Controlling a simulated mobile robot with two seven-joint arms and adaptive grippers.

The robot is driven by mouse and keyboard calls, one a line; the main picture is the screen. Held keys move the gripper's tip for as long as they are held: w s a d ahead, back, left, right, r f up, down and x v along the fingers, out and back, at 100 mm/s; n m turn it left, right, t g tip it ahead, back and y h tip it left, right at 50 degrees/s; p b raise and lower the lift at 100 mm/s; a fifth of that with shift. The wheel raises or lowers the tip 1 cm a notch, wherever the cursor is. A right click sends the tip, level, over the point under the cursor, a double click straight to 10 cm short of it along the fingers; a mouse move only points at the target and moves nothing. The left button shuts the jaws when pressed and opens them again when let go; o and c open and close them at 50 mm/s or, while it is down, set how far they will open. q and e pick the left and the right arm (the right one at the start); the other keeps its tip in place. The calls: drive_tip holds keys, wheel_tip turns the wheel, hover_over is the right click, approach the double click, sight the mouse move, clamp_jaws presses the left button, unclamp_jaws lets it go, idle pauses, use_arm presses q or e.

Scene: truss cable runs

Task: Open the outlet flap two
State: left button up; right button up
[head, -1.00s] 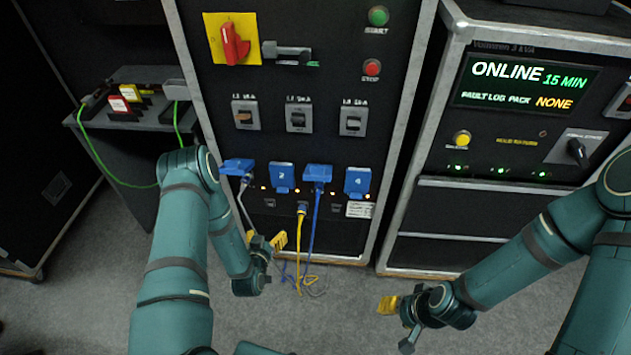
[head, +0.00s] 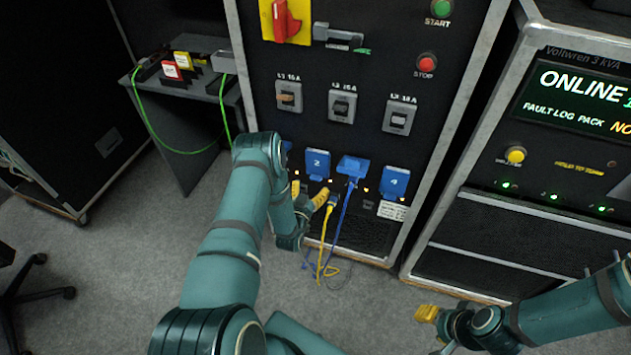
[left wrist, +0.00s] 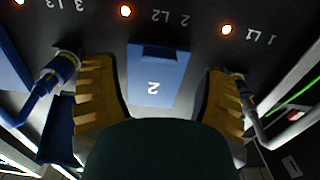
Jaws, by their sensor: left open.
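Outlet flap two (head: 317,164) is a blue cover marked 2 on the black cabinet front, and it hangs shut. In the left wrist view flap two (left wrist: 152,80) appears upside down between my two yellow fingers. My left gripper (head: 308,194) is open just below and in front of the flap, with nothing visible between its fingers. In the left wrist view my left gripper (left wrist: 158,100) has one finger on each side of the flap; I cannot tell whether either touches it. My right gripper (head: 427,313) is low at the right, away from the panel, and its opening is unclear.
Flap three (head: 353,167) is raised over a plugged-in blue cable (head: 346,207). Flap four (head: 396,182) is shut. A yellow cable (head: 325,237) hangs below the outlets. Flap one is mostly behind my left arm. Breaker switches (head: 342,106) sit above. A UPS cabinet (head: 490,235) stands right.

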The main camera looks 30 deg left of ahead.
sight(315, 179)
use_arm(q)
drive_tip(key=shift+b+x, duration=0.35)
drive_tip(key=shift+x, duration=1.8)
drive_tip(key=shift+d, duration=0.1)
clamp_jaws()
